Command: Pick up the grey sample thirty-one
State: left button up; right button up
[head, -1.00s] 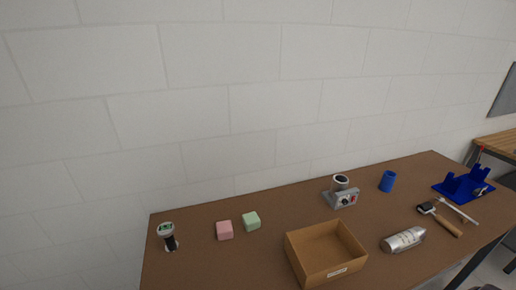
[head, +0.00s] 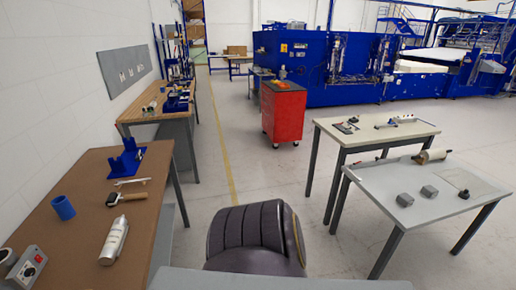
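Two grey blocks lie on the light grey table (head: 372,184) at the right. One grey block (head: 405,200) is nearer and to the left, the other grey block (head: 429,192) is just right of it and a little farther. They are apart from each other. No number can be read on either, so I cannot tell which is sample thirty-one. Neither of my grippers is in view.
A dark chair (head: 256,238) stands in the foreground. A white-topped table (head: 350,138) and red cabinet (head: 284,112) stand farther back. Open floor lies between the tables.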

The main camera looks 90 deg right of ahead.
aim_at(430, 191)
jog(key=l+z, duration=0.1)
jog(key=z, duration=0.45)
jog(key=k+l+z, duration=0.1)
jog(key=z, duration=0.45)
jog(key=l+z, duration=0.1)
jog(key=z, duration=0.45)
jog(key=l+z, duration=0.1)
jog(key=z, duration=0.45)
jog(key=l+z, duration=0.1)
jog(key=z, duration=1)
jog(key=i+l+z, duration=0.1)
jog(key=z, duration=0.45)
jog(key=i+z, duration=0.1)
jog(key=z, duration=0.45)
jog(key=i+l+z, duration=0.1)
jog(key=i+l, duration=0.25)
jog(key=i, duration=0.2)
